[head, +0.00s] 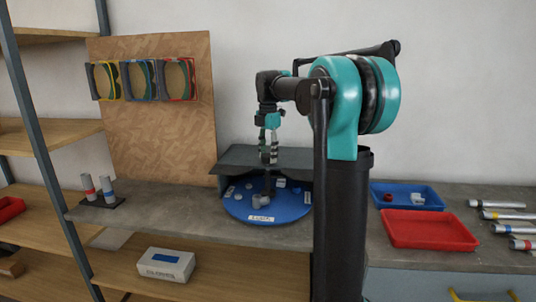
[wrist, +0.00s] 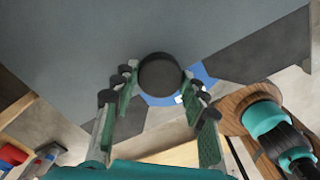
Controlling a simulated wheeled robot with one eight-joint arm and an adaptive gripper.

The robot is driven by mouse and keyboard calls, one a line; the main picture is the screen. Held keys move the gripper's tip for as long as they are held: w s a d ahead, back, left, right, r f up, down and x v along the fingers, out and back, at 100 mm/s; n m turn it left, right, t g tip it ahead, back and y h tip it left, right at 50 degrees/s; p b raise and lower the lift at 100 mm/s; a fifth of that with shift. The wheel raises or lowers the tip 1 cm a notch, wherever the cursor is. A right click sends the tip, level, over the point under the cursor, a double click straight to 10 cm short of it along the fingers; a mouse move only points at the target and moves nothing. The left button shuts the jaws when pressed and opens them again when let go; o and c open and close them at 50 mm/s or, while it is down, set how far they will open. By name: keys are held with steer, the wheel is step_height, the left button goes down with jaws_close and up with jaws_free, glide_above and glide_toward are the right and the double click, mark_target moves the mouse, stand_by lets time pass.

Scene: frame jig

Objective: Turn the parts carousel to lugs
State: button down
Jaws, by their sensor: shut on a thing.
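The parts carousel (head: 240,208) is a blue round tray on the grey bench, with small grey parts on it and a white label (head: 262,218) at its front rim, too small to read surely. A grey cover hides its back part. A dark post (head: 268,184) rises near its middle. My gripper (head: 269,160) points down over the post. In the wrist view, its green-padded fingers (wrist: 158,84) are on both sides of a dark round knob (wrist: 160,76), shut on it. A bit of blue carousel (wrist: 204,74) shows beyond the knob.
The grey cover (head: 240,157) is close behind my gripper. A blue tray (head: 428,193) and a red tray (head: 428,230) stand on the bench at right, near several tubes (head: 503,215). Two tubes stand in a holder (head: 102,203) at left. A white box (head: 166,265) lies below.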

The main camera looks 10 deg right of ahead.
steer(key=c, duration=0.8)
jaws_free()
step_height(320, 180, up, 12)
